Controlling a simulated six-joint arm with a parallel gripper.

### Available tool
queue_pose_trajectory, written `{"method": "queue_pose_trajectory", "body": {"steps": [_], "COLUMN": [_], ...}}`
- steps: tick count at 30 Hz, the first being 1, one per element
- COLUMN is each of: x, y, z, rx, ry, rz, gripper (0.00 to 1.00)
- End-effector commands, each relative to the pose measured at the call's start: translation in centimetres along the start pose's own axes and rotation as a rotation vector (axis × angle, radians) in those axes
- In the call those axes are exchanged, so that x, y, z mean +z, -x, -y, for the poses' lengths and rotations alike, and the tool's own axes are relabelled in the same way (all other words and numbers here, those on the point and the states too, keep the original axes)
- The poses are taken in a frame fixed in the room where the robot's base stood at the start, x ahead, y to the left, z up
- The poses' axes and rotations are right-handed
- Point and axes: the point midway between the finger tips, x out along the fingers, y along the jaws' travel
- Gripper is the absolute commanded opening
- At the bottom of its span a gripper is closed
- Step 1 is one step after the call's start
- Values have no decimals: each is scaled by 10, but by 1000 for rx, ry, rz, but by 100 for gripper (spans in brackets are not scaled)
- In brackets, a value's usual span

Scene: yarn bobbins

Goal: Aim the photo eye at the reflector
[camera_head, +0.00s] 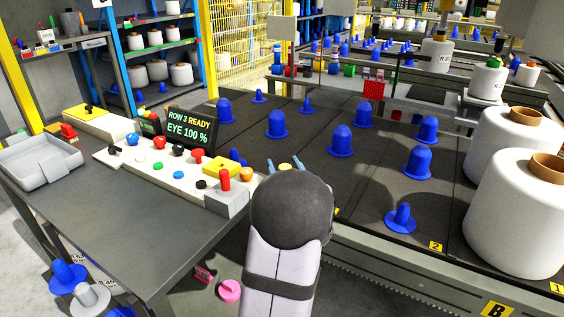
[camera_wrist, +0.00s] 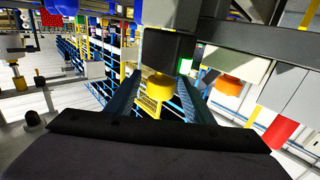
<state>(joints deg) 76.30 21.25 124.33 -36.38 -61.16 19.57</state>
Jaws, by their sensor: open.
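My gripper (camera_head: 285,164) is open. Its two blue fingers stand either side of a yellow knob-like part (camera_wrist: 158,88), with a gap visible at each side in the wrist view. The yellow part joins a dark block (camera_wrist: 166,48) that looks like the photo eye. In the head view my arm hides most of this, and only a bit of yellow shows between the fingers. A red dotted plate (camera_head: 374,90), which looks like the reflector, stands upright across the dark deck.
A white control panel (camera_head: 128,158) with several coloured buttons lies left of my arm, with a grey tray (camera_head: 40,160) beyond. Blue pegs (camera_head: 277,124) stand on the dark deck. Large white bobbins (camera_head: 510,220) stand at the right. An orange knob (camera_wrist: 229,85) is beside my gripper in the wrist view.

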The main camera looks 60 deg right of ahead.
Motion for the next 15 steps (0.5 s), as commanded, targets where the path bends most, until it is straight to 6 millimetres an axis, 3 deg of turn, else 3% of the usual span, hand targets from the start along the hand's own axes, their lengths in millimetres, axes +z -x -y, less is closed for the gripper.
{"method": "queue_pose_trajectory", "body": {"steps": [7,15], "x": [-1,-1], "y": [34,46], "z": [-1,0], "rx": [3,0], "ry": [0,0], "rz": [-1,-2], "gripper": [48,48]}}
